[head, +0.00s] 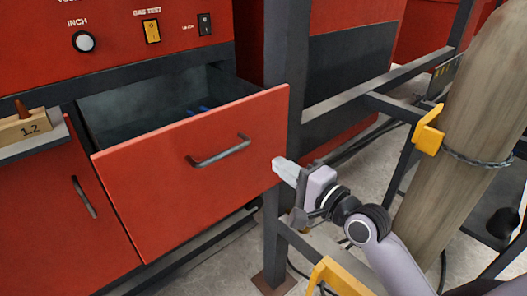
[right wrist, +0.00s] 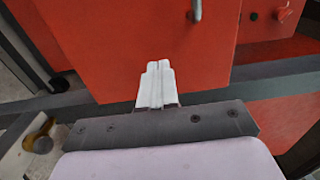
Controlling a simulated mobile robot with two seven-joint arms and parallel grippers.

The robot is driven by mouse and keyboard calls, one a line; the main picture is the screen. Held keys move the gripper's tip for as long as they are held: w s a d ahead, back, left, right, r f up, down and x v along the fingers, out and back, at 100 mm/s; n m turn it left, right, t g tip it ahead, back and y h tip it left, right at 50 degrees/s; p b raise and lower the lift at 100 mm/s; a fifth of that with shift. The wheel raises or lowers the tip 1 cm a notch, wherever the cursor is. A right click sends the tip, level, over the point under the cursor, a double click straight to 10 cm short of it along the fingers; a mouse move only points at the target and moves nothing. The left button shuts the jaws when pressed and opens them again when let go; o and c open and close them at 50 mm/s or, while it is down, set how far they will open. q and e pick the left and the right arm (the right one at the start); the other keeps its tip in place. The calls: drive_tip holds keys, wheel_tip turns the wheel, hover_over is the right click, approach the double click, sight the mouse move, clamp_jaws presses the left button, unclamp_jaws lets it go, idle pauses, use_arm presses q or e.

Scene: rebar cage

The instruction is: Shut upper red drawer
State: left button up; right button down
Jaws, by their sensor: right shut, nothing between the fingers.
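The upper red drawer (head: 175,185) stands pulled out of the red cabinet, with its grey inside showing and something blue lying in it. Its grey bar handle (head: 220,152) is on the front. My right gripper (head: 277,164) is shut and empty, with its fingertips at the right edge of the drawer front. In the right wrist view the white fingers (right wrist: 157,75) lie together in front of the red drawer front (right wrist: 130,40); whether they touch it I cannot tell. The handle's end (right wrist: 196,10) shows at the top there. My left gripper is not in view.
A lower red door (head: 70,205) with a handle is at the left. A dark upright post (head: 285,80) stands right of the drawer.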

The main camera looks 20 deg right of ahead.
sight(254, 148)
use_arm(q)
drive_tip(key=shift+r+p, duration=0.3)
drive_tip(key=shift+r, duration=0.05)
use_arm(e)
drive_tip(key=x, duration=0.6)
drive_tip(key=shift+w+a, duration=0.1)
drive_tip(key=shift+w, duration=0.25)
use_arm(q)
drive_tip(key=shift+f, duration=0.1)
